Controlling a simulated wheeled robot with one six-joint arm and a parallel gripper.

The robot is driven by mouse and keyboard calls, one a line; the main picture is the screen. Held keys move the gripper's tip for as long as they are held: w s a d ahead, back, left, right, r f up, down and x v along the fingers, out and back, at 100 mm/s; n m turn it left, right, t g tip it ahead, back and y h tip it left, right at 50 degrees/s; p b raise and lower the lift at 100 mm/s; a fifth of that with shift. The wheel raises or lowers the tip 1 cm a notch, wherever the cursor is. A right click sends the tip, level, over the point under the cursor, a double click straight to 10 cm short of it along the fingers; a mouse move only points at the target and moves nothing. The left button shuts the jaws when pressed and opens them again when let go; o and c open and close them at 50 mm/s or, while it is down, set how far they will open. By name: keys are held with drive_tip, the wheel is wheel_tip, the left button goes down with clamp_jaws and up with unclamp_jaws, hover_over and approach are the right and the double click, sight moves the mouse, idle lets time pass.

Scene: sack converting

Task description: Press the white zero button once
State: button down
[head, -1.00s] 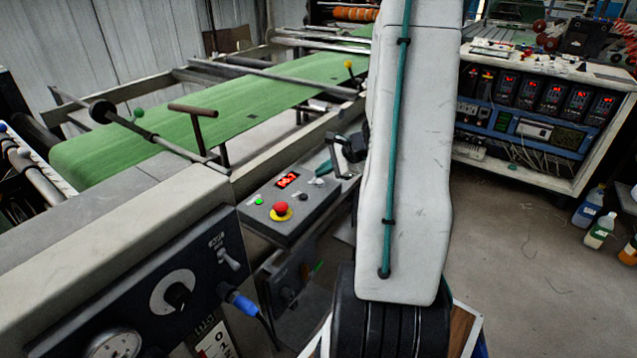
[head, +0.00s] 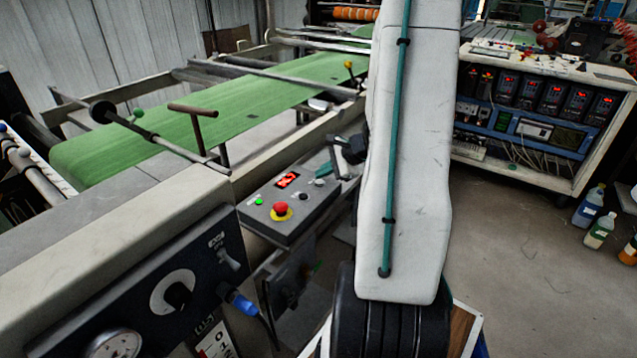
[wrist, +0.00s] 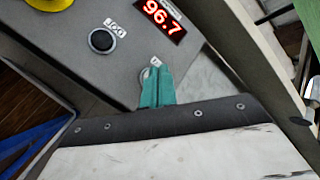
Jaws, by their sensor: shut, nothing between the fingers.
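The white zero button (wrist: 145,74) shows in the wrist view as a pale rim beside my fingertips, just below a small "0" label (wrist: 156,61). My teal fingers hide most of it. My gripper (wrist: 157,72) is shut and empty, with its tips over or at the button. I cannot tell whether they touch it. In the head view my gripper (head: 320,181) is small, at the right end of the grey control panel (head: 285,229).
The panel has a black JOG button (wrist: 102,40), a red display (wrist: 160,18) reading 96.7, a red mushroom button on yellow (head: 281,211) and a green light (head: 258,202). A green web (head: 200,115) runs behind.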

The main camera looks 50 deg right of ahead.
sight(323, 182)
drive_tip(key=shift+f, duration=0.6)
idle(0.8)
drive_tip(key=shift+r, duration=0.85)
drive_tip(key=shift+r, duration=2.55)
